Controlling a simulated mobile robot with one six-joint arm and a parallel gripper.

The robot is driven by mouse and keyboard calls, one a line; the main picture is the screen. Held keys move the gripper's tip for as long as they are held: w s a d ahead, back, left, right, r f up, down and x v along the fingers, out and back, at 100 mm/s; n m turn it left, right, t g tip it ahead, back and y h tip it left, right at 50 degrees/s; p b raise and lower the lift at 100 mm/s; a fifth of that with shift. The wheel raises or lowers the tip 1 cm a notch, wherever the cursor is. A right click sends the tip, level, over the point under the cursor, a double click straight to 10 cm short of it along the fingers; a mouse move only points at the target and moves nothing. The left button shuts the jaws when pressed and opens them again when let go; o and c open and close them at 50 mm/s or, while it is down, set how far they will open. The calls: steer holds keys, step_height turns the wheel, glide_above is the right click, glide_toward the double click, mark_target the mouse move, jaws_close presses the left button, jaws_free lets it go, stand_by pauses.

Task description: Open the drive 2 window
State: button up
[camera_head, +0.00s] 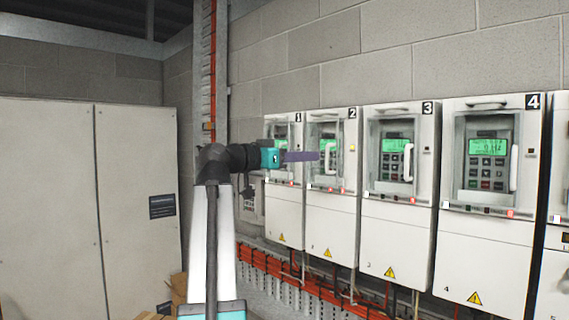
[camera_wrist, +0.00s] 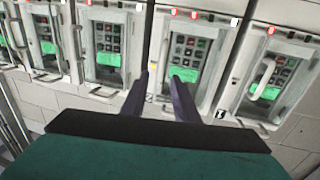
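The drive 2 window (camera_head: 324,134) is a clear cover over a keypad and green screen on the second white cabinet in the head view. It looks shut. A pale upright handle (camera_head: 331,158) stands at its right side. In the wrist view, which is upside down, the drive 2 window (camera_wrist: 188,48) is in the middle, ahead of my fingers. My gripper (camera_head: 317,156) has purple fingers and points at the window from the left, with the tips close to the handle. Whether the tips touch anything, I cannot tell.
Drive 1 (camera_head: 284,205) is left of drive 2, partly behind my gripper. Drive 3 (camera_head: 398,225) and drive 4 (camera_head: 485,240) are to the right, with similar windows and handles. A grey cabinet (camera_head: 60,200) stands at the left. Orange cables (camera_head: 290,283) run below the drives.

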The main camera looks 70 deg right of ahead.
steer(key=shift+b+v, duration=0.8)
steer(key=shift+v, duration=2)
